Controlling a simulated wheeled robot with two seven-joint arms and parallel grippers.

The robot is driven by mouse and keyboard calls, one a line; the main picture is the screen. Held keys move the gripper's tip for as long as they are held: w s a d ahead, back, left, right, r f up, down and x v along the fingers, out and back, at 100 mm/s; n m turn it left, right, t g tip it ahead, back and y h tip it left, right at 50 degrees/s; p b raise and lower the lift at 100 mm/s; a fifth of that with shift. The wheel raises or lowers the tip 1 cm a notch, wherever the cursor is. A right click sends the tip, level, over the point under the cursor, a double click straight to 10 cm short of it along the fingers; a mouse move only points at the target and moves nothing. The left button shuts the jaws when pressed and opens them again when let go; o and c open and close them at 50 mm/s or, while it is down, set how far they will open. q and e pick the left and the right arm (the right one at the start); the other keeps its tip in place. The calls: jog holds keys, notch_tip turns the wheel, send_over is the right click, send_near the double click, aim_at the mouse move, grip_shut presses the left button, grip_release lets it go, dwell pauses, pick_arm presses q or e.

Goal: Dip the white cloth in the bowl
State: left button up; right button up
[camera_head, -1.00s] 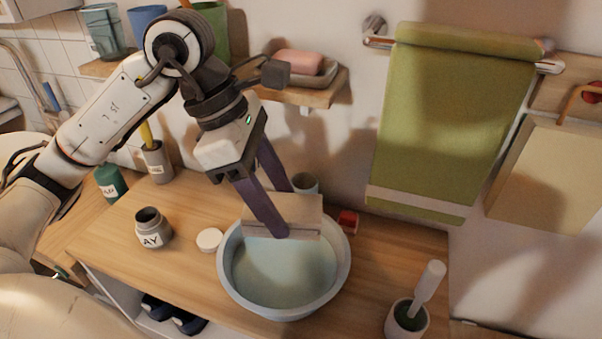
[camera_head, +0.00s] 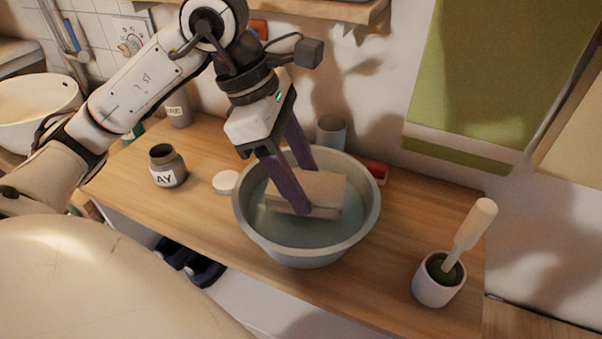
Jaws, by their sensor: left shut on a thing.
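A light, folded white cloth (camera_head: 322,190) looks pale beige in this light. My left gripper (camera_head: 303,190) reaches down from above and is shut on it, with its dark purple fingers on either side. The cloth is inside the rim of the round grey-blue bowl (camera_head: 285,251), low at the water. Its lower edge seems to touch or enter the water, but I cannot tell how deep. The bowl stands on the wooden counter and holds pale bluish water (camera_head: 290,229). My right gripper is out of view.
On the wooden counter (camera_head: 385,255), an open grey jar (camera_head: 168,170) and a white lid (camera_head: 226,182) are left of the bowl. A grey cup (camera_head: 330,132) and a red item (camera_head: 377,172) are behind it. A white pot with a brush (camera_head: 440,281) stands right. Green towel (camera_head: 480,75) hangs behind.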

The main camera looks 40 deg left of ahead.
pick_arm(q)
notch_tip(320, 180, down, 4)
jog(key=b, duration=0.3)
jog(key=shift+f+b, duration=0.8)
dwell(0.4)
